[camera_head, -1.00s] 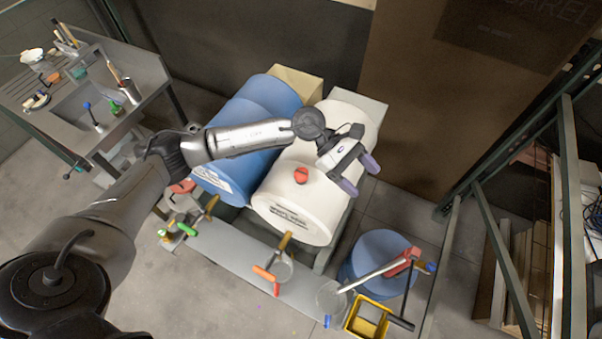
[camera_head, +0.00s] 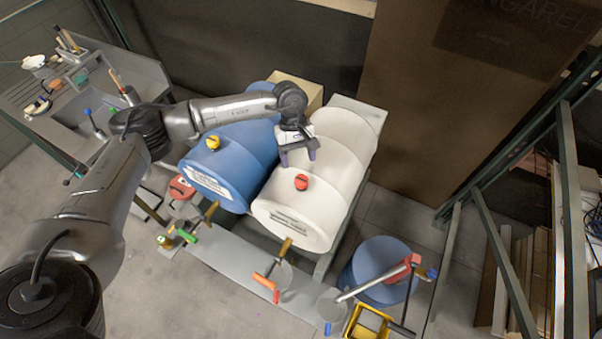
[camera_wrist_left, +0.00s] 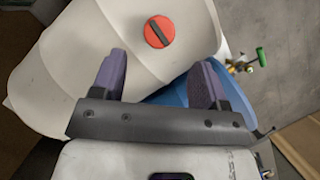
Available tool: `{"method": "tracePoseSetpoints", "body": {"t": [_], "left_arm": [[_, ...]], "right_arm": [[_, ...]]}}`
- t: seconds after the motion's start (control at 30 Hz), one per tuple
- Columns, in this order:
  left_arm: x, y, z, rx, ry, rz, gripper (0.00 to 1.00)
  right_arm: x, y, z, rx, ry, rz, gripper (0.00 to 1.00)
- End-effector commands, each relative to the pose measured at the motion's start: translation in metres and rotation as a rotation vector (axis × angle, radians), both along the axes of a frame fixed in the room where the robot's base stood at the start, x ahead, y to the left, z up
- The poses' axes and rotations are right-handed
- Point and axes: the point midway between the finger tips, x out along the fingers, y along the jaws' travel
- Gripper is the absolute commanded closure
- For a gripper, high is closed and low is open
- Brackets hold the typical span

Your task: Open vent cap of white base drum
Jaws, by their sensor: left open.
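The white base drum (camera_head: 340,150) lies on its side on a rack. Its red vent cap (camera_head: 301,182) sits on top near the front end. My left gripper (camera_head: 298,158) is open and empty above the drum, behind the cap and apart from it in the head view. In the left wrist view the red cap (camera_wrist_left: 159,32) with its dark bar shows beyond the fingertips, not between them. The two purple fingers (camera_wrist_left: 160,75) are spread, with the white drum (camera_wrist_left: 75,60) behind the one at left. My right gripper is not in view.
A blue drum (camera_head: 225,165) with a yellow cap (camera_head: 213,143) lies left of the white drum. Below are a tap with an orange handle (camera_head: 265,282), a blue barrel (camera_head: 380,268) and a yellow bucket (camera_head: 368,324). A green metal frame (camera_head: 572,200) stands at right.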

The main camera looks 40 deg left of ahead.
Motion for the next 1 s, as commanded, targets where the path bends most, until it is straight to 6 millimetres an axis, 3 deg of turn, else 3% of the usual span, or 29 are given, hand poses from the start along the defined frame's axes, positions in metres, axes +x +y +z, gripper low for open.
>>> {"method": "tracePoseSetpoints", "body": {"t": [0.4, 0.9, 1.0], "left_arm": [[-0.012, -0.020, -0.053, -0.001, 0.002, 0.001, 0.32], [-0.013, -0.024, -0.064, -0.002, 0.000, 0.000, 0.32], [-0.013, -0.024, -0.064, -0.002, 0.000, 0.000, 0.40]], "right_arm": [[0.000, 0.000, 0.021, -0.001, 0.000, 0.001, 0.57], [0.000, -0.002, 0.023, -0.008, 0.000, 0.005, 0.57], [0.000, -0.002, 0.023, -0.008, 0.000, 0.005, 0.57]]}}
